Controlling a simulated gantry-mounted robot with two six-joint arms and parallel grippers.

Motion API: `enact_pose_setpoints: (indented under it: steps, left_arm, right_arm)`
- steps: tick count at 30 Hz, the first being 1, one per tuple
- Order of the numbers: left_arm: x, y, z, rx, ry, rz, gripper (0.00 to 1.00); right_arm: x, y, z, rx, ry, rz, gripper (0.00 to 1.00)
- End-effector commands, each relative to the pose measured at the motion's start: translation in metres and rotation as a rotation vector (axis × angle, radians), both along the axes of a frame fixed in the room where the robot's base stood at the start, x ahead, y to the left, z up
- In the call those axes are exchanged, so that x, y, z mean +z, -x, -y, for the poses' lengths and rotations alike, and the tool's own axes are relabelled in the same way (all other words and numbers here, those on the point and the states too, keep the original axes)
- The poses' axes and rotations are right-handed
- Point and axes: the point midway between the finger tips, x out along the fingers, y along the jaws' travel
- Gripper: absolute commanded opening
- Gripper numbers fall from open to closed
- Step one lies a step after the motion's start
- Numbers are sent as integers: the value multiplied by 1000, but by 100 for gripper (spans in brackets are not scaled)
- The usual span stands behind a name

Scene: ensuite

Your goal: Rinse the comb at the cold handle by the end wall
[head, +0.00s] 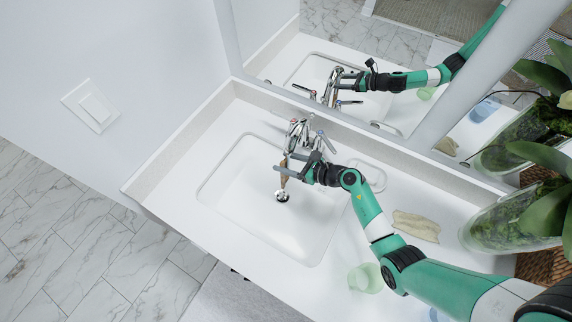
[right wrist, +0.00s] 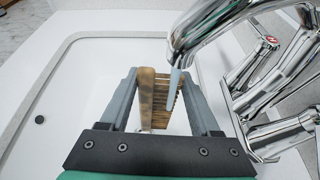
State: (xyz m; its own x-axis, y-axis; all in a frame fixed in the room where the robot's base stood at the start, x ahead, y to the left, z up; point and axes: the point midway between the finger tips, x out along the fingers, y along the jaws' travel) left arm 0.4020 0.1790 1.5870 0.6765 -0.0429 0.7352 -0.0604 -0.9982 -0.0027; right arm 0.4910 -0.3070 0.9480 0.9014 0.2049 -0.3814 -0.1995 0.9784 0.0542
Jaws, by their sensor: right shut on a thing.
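My right gripper (head: 283,172) is over the sink basin (head: 232,205), near the faucet. It is shut on a wooden comb (right wrist: 147,98), which stands between the fingers with its teeth facing the faucet side. The comb also shows as a brown strip in the head view (head: 284,176). The chrome spout (right wrist: 188,38) ends just above and beside the comb. A pale blue bit shows at the spout's mouth; I cannot tell if it is water. A handle with a red mark (right wrist: 268,43) is on the end-wall side. My left gripper is out of view.
The drain (head: 282,196) lies below the gripper. A folded beige cloth (head: 416,226), a pale green cup (head: 366,278) and a glass planter (head: 498,222) stand on the counter to the right. The mirror is behind the faucet. The basin's left part is free.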

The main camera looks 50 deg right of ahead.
Motion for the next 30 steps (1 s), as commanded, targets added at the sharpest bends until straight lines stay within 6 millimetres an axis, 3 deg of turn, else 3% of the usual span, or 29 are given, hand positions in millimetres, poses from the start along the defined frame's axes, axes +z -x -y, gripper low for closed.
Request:
enact_pose_setpoints:
  steps: [30]
  left_arm:
    - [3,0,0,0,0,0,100]
  right_arm:
    - [0,8,8,0,0,0,0]
